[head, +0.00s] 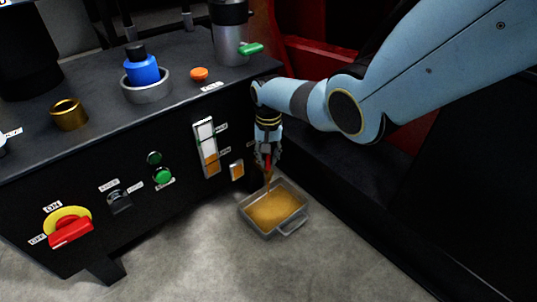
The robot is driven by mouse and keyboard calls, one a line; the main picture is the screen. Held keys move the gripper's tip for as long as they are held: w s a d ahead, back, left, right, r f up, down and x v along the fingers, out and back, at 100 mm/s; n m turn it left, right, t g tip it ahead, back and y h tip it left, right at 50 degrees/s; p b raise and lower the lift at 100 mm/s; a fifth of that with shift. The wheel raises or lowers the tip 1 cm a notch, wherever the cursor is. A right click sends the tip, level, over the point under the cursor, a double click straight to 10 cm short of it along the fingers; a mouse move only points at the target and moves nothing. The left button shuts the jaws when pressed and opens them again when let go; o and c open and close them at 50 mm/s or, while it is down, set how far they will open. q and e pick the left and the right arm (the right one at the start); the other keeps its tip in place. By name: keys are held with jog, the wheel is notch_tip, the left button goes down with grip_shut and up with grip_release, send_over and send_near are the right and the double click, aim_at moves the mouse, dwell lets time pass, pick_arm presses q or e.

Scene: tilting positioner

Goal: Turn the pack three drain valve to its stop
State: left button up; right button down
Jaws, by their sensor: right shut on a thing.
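My right gripper (266,157) reaches down at the front right end of the dark cabinet, in the middle of the head view. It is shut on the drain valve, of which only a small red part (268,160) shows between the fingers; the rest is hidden. A thin amber stream (268,183) runs down from below the gripper into a grey metal pan (291,229) on the floor. The pan holds amber liquid (273,208). A sight gauge (205,146) on the cabinet front shows amber liquid in its lower part. My left gripper is not in view.
The cabinet front carries a red and yellow rotary switch (70,228), a small selector (119,201) and green buttons (161,175). On top stand a blue-capped filler (142,70), a brass cup (69,114) and a grey cylinder with a green lever (250,48). Floor in front is clear.

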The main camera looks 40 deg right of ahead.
aim_at(268, 157)
jog(key=n, duration=0.3)
jog(key=shift+n, duration=0.4)
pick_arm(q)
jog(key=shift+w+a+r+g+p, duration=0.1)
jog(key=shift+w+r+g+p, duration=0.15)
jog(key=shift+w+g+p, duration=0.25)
pick_arm(e)
jog(key=shift+n, duration=2.3)
jog(key=c, duration=1.3)
grip_release()
notch_tip(268, 157, up, 12)
jog(key=shift+f, duration=0.1)
